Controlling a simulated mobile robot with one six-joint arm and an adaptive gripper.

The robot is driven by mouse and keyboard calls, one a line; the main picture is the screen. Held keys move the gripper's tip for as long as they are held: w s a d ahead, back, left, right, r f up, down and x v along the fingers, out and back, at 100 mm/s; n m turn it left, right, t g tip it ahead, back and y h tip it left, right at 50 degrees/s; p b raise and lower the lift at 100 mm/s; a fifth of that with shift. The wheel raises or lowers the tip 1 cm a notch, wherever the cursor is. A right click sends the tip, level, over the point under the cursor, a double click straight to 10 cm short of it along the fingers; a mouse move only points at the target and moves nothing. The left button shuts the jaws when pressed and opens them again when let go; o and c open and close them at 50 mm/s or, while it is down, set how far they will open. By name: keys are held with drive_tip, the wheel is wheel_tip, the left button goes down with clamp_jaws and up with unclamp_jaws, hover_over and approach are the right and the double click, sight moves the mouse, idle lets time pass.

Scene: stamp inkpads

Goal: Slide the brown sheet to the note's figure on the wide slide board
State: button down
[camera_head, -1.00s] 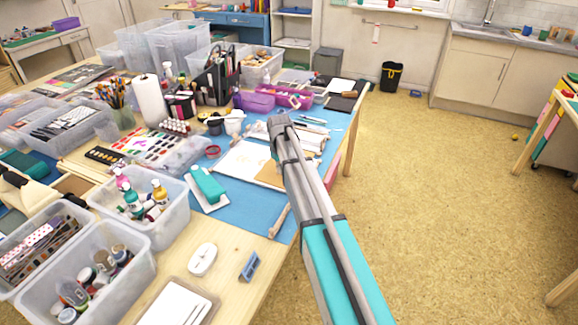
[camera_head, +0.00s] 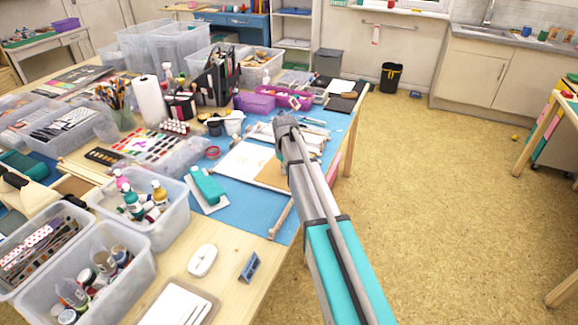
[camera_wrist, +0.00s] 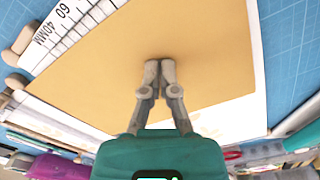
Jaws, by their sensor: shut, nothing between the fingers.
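The brown sheet (camera_wrist: 190,30) fills the middle of the wrist view; a strip of it (camera_head: 272,174) shows beside my arm in the head view. It lies over a white board (camera_head: 238,163), whose white edge (camera_wrist: 258,62) shows in the wrist view. A ruler scale (camera_wrist: 58,28) marked 60 and 40MM runs along the sheet's upper left edge. My gripper (camera_wrist: 160,68) is shut and empty, its fingertips together over the sheet; I cannot tell whether they press on it. My wrist hides the fingertips in the head view. No readable note figure shows.
The board lies on a blue mat (camera_head: 262,205). A teal tool (camera_head: 207,186) on a white base stands left of it. A small blue stand (camera_head: 250,266) and a white mouse-like object (camera_head: 202,260) lie nearer. Tubs of bottles (camera_head: 145,210) fill the left.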

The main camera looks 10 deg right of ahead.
drive_tip(key=shift+s+d, duration=0.1)
drive_tip(key=shift+d, duration=0.25)
idle(0.3)
drive_tip(key=shift+d+f, duration=0.1)
drive_tip(key=shift+d, duration=0.25)
drive_tip(key=shift+s+d, duration=0.25)
drive_tip(key=shift+d, duration=0.35)
idle(0.3)
drive_tip(key=shift+s+d, duration=0.1)
drive_tip(key=shift+d, duration=0.3)
drive_tip(key=shift+s+d, duration=0.15)
drive_tip(key=shift+d, duration=0.85)
idle(1.1)
drive_tip(key=shift+d, duration=0.55)
idle(0.5)
drive_tip(key=shift+d, duration=0.2)
drive_tip(key=shift+w+d+r, duration=0.1)
drive_tip(key=shift+d, duration=0.4)
drive_tip(key=shift+w+d+r, duration=0.1)
drive_tip(key=shift+d, duration=0.35)
idle(1.4)
